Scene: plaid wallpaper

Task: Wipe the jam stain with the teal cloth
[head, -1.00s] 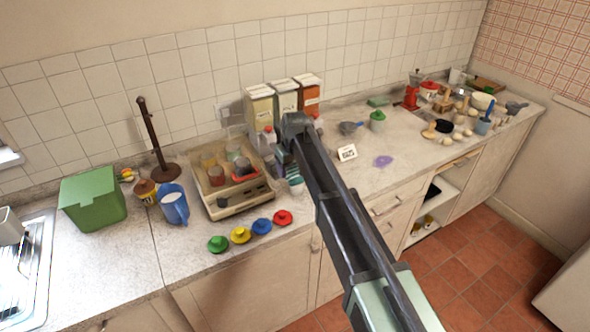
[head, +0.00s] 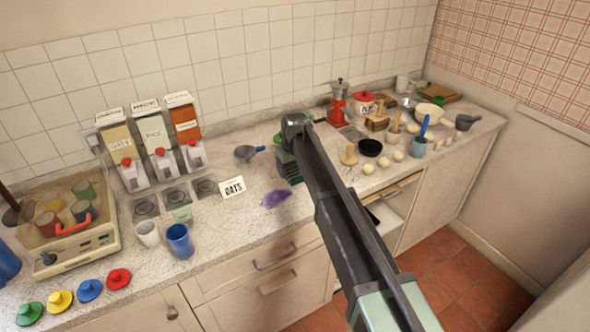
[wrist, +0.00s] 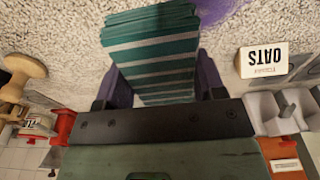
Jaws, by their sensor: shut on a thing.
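My gripper (wrist: 162,82) is shut on the teal cloth (wrist: 150,50), a folded, striped stack between its two fingers. In the head view the cloth (head: 286,166) shows beside my arm's end, over the counter. The purple jam stain (head: 276,198) lies on the pale counter just in front of the cloth in the head view. The stain also shows at the top edge of the wrist view (wrist: 218,8), beyond the cloth and partly cut off. I cannot tell whether the cloth touches the counter.
An OATS card (head: 232,188) stands left of the stain. A blue cup (head: 180,241) and a white cup (head: 147,233) stand farther left. A black bowl (head: 370,147), wooden items and eggs crowd the counter at right.

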